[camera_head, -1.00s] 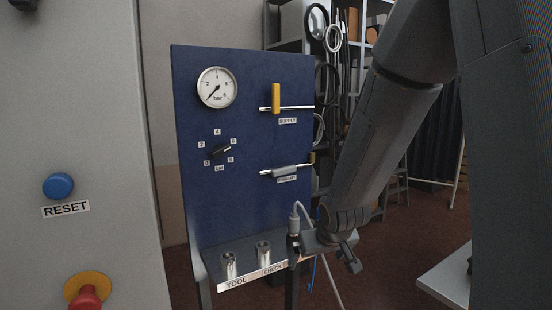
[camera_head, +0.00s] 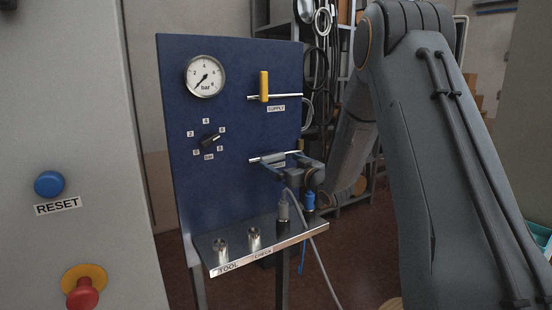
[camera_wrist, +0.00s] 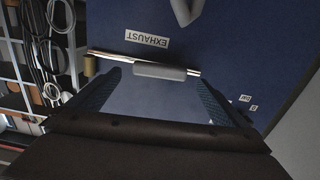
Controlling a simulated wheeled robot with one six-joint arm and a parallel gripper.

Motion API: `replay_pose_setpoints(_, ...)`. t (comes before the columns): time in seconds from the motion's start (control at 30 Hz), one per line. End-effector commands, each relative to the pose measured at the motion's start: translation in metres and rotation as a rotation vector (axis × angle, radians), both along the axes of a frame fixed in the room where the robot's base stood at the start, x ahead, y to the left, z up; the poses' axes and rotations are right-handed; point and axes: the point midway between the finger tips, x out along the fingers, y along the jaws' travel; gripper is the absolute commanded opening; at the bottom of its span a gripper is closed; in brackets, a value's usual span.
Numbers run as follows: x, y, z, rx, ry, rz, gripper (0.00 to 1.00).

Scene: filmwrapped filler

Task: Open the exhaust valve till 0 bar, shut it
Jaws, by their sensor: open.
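The exhaust valve (camera_head: 262,158) is a thin metal pipe on the blue panel. In the wrist view its grey bar-like part (camera_wrist: 158,70) lies along the pipe, with a brass-coloured piece at the pipe's left end. The EXHAUST label (camera_wrist: 148,38) appears upside down. My gripper (camera_wrist: 158,82) is open, with one finger to each side of the grey part; I cannot tell if they touch it. In the head view my gripper (camera_head: 281,166) partly hides the valve. The pressure gauge (camera_head: 205,76) has its needle pointing lower left, near the low end; its exact reading is unclear.
The supply valve (camera_head: 264,86) has an upright yellow handle across its pipe. A black regulator knob (camera_head: 209,140) is at left. Below, a metal shelf (camera_head: 238,257) carries metal sockets and a cabled connector (camera_head: 283,208). A cabinet with a blue RESET button (camera_head: 49,184) stands left.

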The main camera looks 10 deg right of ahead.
Motion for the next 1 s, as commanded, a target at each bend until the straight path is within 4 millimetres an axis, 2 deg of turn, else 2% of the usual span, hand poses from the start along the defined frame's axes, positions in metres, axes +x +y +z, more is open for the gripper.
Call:
replay_pose_setpoints(0.1,0.017,0.008,0.001,0.0,0.001,0.002,0.98)
replay_pose_setpoints(0.3,0.037,0.013,0.001,-0.001,0.002,0.0,0.98)
replay_pose_setpoints(0.67,0.041,0.015,0.0,-0.001,0.002,-0.001,0.96)
replay_pose_setpoints(1.0,0.041,0.015,0.0,-0.001,0.002,-0.001,0.39)
